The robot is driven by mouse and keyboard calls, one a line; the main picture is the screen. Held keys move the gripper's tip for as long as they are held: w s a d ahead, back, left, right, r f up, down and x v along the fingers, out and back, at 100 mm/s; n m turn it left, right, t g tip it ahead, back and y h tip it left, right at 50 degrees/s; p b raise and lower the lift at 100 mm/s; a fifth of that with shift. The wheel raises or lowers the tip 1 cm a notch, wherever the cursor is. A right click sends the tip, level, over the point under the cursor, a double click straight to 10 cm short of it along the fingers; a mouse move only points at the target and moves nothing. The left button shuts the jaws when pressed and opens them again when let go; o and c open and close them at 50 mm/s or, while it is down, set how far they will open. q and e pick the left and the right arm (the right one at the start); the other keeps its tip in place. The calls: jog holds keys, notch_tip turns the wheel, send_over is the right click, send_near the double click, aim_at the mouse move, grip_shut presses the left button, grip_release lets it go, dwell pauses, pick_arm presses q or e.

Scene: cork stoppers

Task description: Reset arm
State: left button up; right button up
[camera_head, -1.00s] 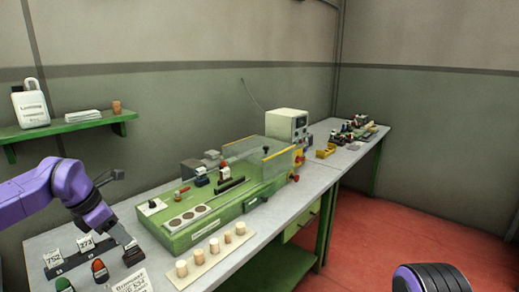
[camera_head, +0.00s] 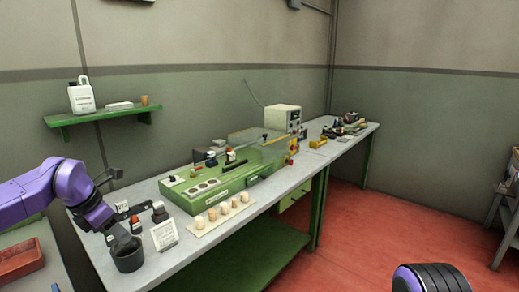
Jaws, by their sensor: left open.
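My left arm comes in from the left in purple. Its gripper (camera_head: 122,238) points down over the near left end of the workbench (camera_head: 205,262). It is open, and I see nothing held in it. A dark grey cup (camera_head: 127,258) stands right below its fingers; I cannot tell whether they touch. My right gripper is out of view; only a black and purple part of my right arm shows at the lower right.
A green machine (camera_head: 215,185) stands on the bench behind a pale board with several corks (camera_head: 223,209). A white sign (camera_head: 164,235) and small bottles stand near the cup. A red tray (camera_head: 20,262) is at the far left. A green shelf (camera_head: 100,116) hangs above.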

pick_arm(q)
jog(key=s+d+f+m+t+y, duration=0.1)
jog(key=s+d+f+m+y, duration=0.2)
jog(key=f, duration=0.6)
jog(key=s+d+f+m+t+y+b, duration=0.15)
jog(key=f+m, duration=0.25)
jog(key=f, duration=0.5)
jog(key=s+d+f+m+y+p, duration=0.1)
jog(key=s+f+m+y, duration=0.25)
jog(key=f, duration=0.55)
jog(key=s+f+m+g+h+b, duration=0.1)
jog(key=s+f+m, duration=0.4)
jog(key=s, duration=0.9)
jog(key=s+f+m+g+h, duration=0.1)
jog(key=s+f+m+g, duration=0.1)
jog(key=s+f+m, duration=0.4)
jog(key=s+f, duration=0.3)
jog(key=s, duration=0.4)
jog(key=shift+s+f+b, duration=0.25)
jog(key=shift+s+b, duration=0.1)
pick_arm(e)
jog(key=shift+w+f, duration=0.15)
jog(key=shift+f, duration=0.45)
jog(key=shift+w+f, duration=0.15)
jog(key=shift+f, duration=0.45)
pick_arm(q)
jog(key=shift+m, duration=0.25)
